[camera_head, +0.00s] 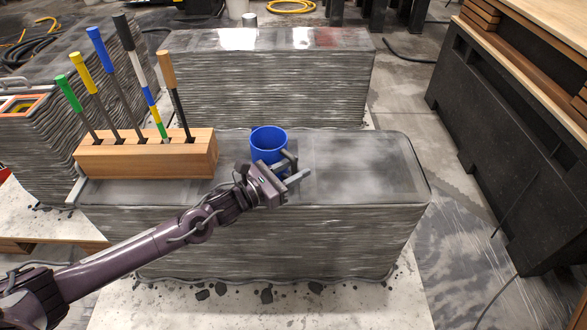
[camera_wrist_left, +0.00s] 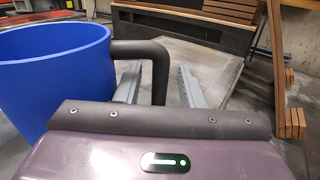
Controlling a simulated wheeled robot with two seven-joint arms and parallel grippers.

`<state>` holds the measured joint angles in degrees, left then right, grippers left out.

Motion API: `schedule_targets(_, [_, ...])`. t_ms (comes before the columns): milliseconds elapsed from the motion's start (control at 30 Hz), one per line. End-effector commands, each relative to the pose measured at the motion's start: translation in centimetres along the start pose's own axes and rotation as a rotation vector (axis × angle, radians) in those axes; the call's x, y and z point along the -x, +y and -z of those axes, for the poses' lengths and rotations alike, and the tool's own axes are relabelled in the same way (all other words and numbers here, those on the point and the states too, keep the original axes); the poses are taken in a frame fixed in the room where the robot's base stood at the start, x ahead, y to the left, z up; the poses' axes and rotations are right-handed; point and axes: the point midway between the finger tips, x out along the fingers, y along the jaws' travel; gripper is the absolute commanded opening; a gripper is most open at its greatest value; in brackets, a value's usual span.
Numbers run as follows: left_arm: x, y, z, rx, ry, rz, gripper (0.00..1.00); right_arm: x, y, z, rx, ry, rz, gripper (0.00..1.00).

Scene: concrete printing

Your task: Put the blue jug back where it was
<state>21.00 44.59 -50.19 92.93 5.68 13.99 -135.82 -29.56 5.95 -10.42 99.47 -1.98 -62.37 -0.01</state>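The blue jug (camera_head: 268,142) stands upright on the front layered concrete block (camera_head: 365,170), right of the wooden tool holder. In the left wrist view the jug (camera_wrist_left: 55,75) fills the left side, and its dark handle (camera_wrist_left: 160,72) comes out to the right. My left gripper (camera_head: 294,170) is at the jug's near right side. Its fingers, also seen in the left wrist view (camera_wrist_left: 158,88), are apart, with the handle's upright part between them and gaps showing. The jug's lower front is partly hidden by the gripper. My right gripper is not in view.
A wooden block (camera_head: 150,155) with several upright coloured-handled tools stands close left of the jug. The block top right of the jug is clear. Another layered concrete block (camera_head: 265,85) stands behind. A black bench (camera_head: 510,120) stands at right.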

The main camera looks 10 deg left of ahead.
Motion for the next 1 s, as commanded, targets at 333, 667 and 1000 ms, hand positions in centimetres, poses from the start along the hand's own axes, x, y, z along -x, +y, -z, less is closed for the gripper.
schedule_targets(333, [0.0, 0.0, -0.2, 0.000, 0.000, 0.000, 0.35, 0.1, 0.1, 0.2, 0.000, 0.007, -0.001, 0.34])
schedule_targets(667, [6.3, 0.0, -0.1, -0.002, 0.006, 0.000, 0.35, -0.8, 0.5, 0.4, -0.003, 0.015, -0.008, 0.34])
schedule_targets(1000, [11.5, 0.0, -0.1, 0.001, 0.003, 0.000, 0.35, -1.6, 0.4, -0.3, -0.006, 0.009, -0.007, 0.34])
